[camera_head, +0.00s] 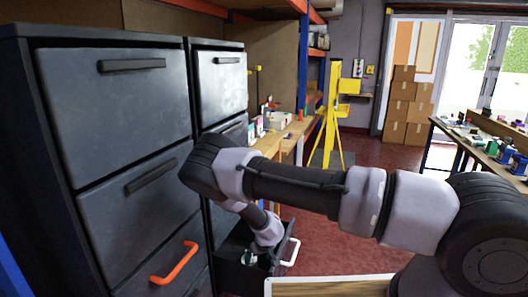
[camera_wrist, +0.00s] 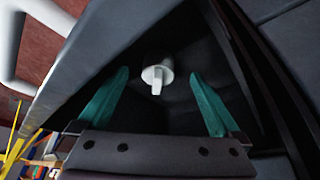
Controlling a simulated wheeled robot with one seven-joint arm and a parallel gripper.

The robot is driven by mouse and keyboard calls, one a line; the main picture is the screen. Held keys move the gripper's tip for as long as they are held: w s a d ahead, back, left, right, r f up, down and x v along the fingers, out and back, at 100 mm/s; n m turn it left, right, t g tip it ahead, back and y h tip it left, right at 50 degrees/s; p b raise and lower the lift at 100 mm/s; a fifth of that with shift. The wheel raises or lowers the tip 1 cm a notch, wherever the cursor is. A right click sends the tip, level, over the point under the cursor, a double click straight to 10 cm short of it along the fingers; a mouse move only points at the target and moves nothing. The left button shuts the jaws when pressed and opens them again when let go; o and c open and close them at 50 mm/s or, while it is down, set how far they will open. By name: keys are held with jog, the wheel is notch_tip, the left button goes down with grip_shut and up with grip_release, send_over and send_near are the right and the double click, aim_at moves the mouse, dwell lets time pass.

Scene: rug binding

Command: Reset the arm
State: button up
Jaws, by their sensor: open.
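My gripper (camera_wrist: 160,74) has two teal fingers spread apart, with nothing held between them. In the wrist view, a small white object (camera_wrist: 157,76) with a round flange and a short stem shows between and beyond the fingertips, inside a dark open drawer (camera_wrist: 110,32). Whether the fingers touch it cannot be told, but a gap shows on both sides. In the head view, my arm stretches left across the picture and bends down to the pulled-out drawer (camera_head: 232,253) with a white handle (camera_head: 291,251). The fingers are mostly hidden there.
A dark cabinet (camera_head: 115,110) with an orange handle (camera_head: 176,264) stands close on the left. A wooden workbench (camera_head: 285,135), yellow stand (camera_head: 333,118) and cardboard boxes (camera_head: 405,108) are behind. A cluttered table (camera_head: 480,148) stands right. Red floor (camera_head: 375,152) is open between.

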notch_tip(320, 180, up, 22)
jog(key=w+a+m+g+y, duration=0.1)
jog(key=w+a+m+y, duration=0.1)
jog(key=m+y, duration=0.15)
jog(key=s+d+r+m+y, duration=0.1)
jog(key=d+r, duration=0.2)
jog(key=r, duration=0.8)
jog(key=s+d+r+m+y, duration=0.1)
jog(key=d+r+m, duration=0.1)
jog(key=r, duration=0.9)
jog(key=s+a+v, duration=0.1)
jog(key=s+v, duration=0.1)
jog(key=v, duration=0.9)
jog(key=s+a+v, duration=0.1)
jog(key=s+v, duration=0.1)
jog(key=v, duration=0.8)
jog(key=s+d+r+m+t+h, duration=0.1)
jog(key=s+d+r+t+h, duration=0.1)
jog(key=s+d, duration=0.4)
jog(key=s+d+r+m+t+h, duration=0.1)
jog(key=s+d+r+t+h, duration=0.1)
jog(key=s+d, duration=0.5)
jog(key=shift+s+d+r+m+h, duration=0.25)
jog(key=shift+s+r+m+h, duration=0.1)
jog(key=shift+s+r+h, duration=0.55)
jog(key=shift+w+r, duration=0.1)
jog(key=shift+w, duration=0.1)
